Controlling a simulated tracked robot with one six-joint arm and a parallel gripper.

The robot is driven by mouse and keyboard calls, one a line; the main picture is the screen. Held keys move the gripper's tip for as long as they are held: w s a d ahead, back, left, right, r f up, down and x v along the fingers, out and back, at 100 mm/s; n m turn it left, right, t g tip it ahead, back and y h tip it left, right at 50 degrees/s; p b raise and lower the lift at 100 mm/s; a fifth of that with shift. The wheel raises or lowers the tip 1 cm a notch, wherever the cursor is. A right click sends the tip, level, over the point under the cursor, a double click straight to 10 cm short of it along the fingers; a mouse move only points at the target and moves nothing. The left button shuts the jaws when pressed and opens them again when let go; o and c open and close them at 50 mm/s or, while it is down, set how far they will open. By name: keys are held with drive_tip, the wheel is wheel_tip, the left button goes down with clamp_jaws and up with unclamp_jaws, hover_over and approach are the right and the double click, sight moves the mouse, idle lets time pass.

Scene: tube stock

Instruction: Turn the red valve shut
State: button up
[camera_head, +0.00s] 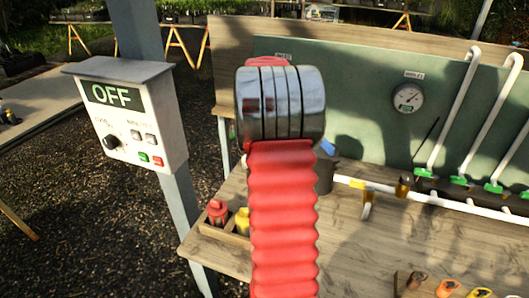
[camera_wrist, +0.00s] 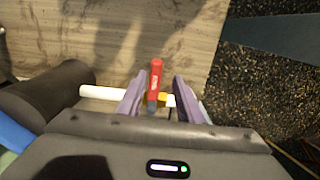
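The red valve's handle (camera_wrist: 156,78) shows in the wrist view, lying crosswise to a white pipe (camera_wrist: 98,92). A yellow fitting (camera_wrist: 163,100) sits on the pipe beside its lower end. My gripper (camera_wrist: 153,85) is open, with one purple-grey finger on each side of the handle. I see gaps between the fingers and the handle; I cannot tell the height between them. In the head view my red ribbed arm hides the valve and gripper.
A dark pot (camera_wrist: 52,92) stands left of the valve in the wrist view. The head view shows a control box (camera_head: 130,118) reading OFF, a gauge (camera_head: 408,98), white pipes (camera_head: 440,205), and red (camera_head: 217,212) and yellow bottles (camera_head: 242,221).

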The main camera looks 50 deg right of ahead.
drive_tip(key=shift+s, duration=0.1)
wheel_tip(320, 180, up, 14)
drive_tip(key=shift+f, duration=0.2)
idle(0.6)
idle(0.5)
